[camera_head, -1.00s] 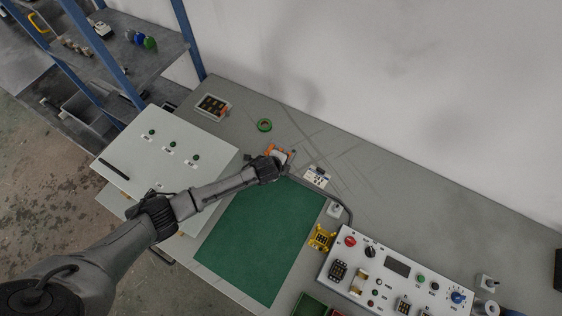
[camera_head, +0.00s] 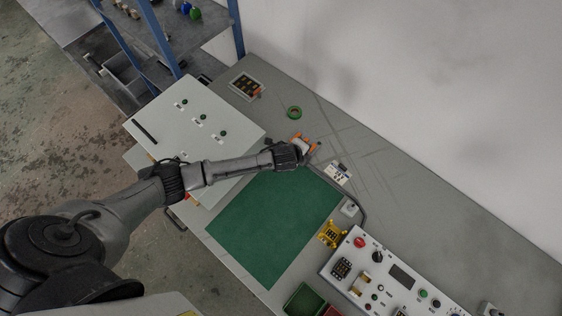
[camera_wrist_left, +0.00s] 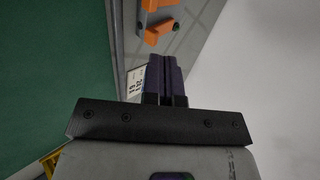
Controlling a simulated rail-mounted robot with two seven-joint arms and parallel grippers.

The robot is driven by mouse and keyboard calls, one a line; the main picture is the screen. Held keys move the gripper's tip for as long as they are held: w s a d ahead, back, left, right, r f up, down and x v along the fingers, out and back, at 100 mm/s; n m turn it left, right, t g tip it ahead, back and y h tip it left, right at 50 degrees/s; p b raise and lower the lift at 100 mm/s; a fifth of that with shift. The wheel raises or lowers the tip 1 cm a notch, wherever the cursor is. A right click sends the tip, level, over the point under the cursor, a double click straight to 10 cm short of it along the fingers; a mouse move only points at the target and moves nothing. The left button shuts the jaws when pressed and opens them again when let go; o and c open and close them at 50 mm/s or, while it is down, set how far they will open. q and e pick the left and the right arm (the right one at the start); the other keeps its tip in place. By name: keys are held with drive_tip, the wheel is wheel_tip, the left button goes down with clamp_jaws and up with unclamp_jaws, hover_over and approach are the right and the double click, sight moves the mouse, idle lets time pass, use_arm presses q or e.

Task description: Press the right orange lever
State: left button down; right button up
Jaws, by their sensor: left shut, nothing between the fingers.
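Small orange levers (camera_head: 311,147) sit on a pale block on the grey bench, beyond the far corner of the green mat, partly hidden behind my left gripper (camera_head: 301,153). In the left wrist view, two orange parts show: one lever (camera_wrist_left: 157,33) with a dark round end nearby, and another (camera_wrist_left: 158,5) cut by the top edge. My left gripper (camera_wrist_left: 164,58) is shut and empty there, its dark fingertips just short of the nearer orange part. I cannot tell whether they touch it. My right gripper is in neither view.
The green mat (camera_head: 270,225) lies before the levers. A small white labelled block (camera_head: 338,173) and a bent cable are right of them. A white control panel (camera_head: 385,275) stands lower right, a grey cabinet (camera_head: 170,135) left. A green ring (camera_head: 294,112) lies behind.

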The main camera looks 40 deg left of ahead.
use_arm(q)
drive_tip(key=s, duration=1.2)
drive_tip(key=shift+s+a+r, duration=0.1)
drive_tip(key=shift+s+a, duration=0.05)
drive_tip(key=shift+a, duration=0.25)
drive_tip(key=shift+s, duration=0.4)
